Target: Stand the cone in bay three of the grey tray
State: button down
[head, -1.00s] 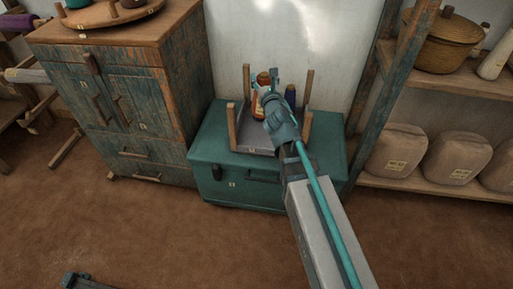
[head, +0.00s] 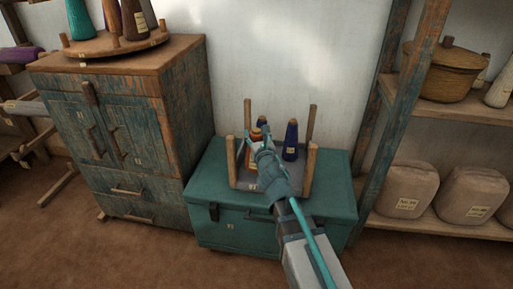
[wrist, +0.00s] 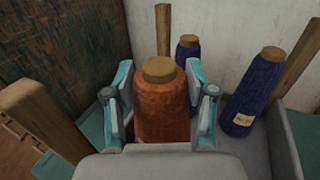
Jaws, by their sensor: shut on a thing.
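An orange-brown cone (wrist: 160,105) with a tan top stands upright between the fingers of my gripper (wrist: 163,100) in the wrist view. In the head view my gripper (head: 262,150) is shut on this cone (head: 254,149), over the left part of the grey tray (head: 240,185). The tray has wooden posts at its corners and sits on a green chest. Two dark blue cones stand in the tray, one at the right (head: 291,141) and one behind (wrist: 188,62). My gripper hides the cone's base, so I cannot tell whether it touches the tray floor. Bay marks are not readable.
The green chest (head: 225,232) stands against the wall. A worn cabinet (head: 120,120) with a round cone stand (head: 100,48) is at left. At right, a shelf (head: 440,228) holds wrapped bundles and a basket, with a slanted wooden post close by.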

jog(key=shift+f+b, duration=1.5)
jog(key=shift+f, duration=0.3)
jog(key=shift+f, duration=0.15)
jog(key=shift+c, duration=1.8)
grip_release()
